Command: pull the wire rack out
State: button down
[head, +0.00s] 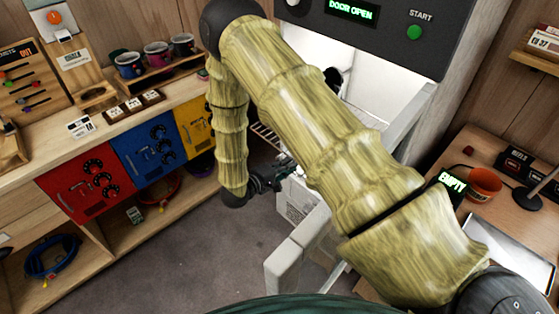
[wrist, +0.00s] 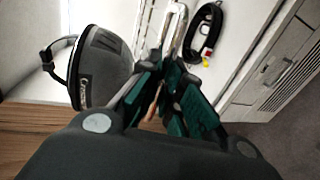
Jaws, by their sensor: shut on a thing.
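The wire rack (head: 266,137) shows as a few thin bars at the opening of the white cabinet; my arm hides most of it. My gripper (head: 274,180) is low in front of the opening. In the wrist view, the green-padded fingers of my gripper (wrist: 168,75) are closed around the near end of a pale metal loop (wrist: 178,28) of the rack. A grey rounded helmet-like thing (wrist: 104,68) lies to the left of the fingers, and a black strap loop (wrist: 205,30) lies to the right.
The cabinet's display panel (head: 365,25) reads DOOR OPEN. Its pale open door (head: 298,252) stands low in front, beside my arm. A desk with an orange bowl (head: 484,184) is on the right. Grey floor lies between.

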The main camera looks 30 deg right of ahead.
jog(key=shift+a, duration=0.25)
jog(key=c, duration=1.6)
grip_release()
jog(key=shift+o, duration=0.2)
jog(key=v, duration=1.2)
